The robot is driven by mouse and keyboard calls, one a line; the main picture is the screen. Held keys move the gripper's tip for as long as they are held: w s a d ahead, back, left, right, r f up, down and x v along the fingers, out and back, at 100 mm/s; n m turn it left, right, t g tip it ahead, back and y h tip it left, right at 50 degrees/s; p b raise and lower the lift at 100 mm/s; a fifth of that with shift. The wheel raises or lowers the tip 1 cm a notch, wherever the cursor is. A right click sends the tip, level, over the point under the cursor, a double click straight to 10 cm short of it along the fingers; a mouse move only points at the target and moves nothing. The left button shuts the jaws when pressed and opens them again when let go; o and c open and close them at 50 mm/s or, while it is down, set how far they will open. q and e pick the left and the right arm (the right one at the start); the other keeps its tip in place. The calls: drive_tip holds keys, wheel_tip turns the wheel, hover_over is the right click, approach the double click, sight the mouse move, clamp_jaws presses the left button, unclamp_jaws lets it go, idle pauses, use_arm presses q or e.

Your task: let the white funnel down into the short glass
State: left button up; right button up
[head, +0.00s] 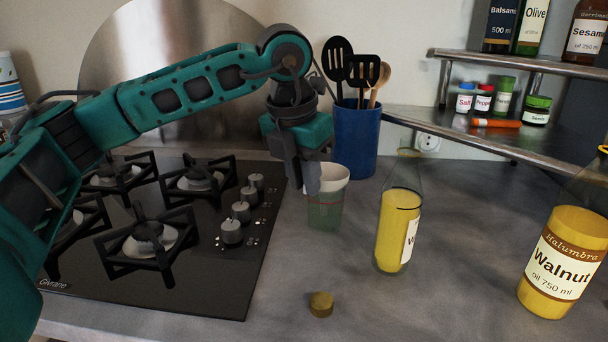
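The white funnel (335,174) is at the mouth of the short glass (325,212), its wide bowl above the rim. Its lower part is hard to make out through the greenish glass. The glass stands upright on the counter, right of the cooktop. My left gripper (306,186) points down at the funnel's left side, its fingers overlapping the rim in the picture. Whether the fingers grip the rim or are apart from it, I cannot tell. My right gripper is out of view.
A bottle of yellow oil (392,230) stands right of the glass, a walnut oil bottle (558,262) farther right. A small cap (321,304) lies in front. Behind stand a blue utensil crock (356,140) and a metal shelf (470,128). The gas cooktop (190,290) is left.

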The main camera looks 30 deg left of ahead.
use_arm(q)
drive_tip(key=shift+o, duration=1.3)
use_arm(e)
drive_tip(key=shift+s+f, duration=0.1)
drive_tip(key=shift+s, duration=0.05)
use_arm(q)
drive_tip(key=w+p+v, duration=0.1)
drive_tip(key=p+v, duration=0.6)
drive_tip(key=v, duration=1.1)
drive_tip(key=shift+r+p, duration=0.3)
drive_tip(key=shift+r, duration=0.2)
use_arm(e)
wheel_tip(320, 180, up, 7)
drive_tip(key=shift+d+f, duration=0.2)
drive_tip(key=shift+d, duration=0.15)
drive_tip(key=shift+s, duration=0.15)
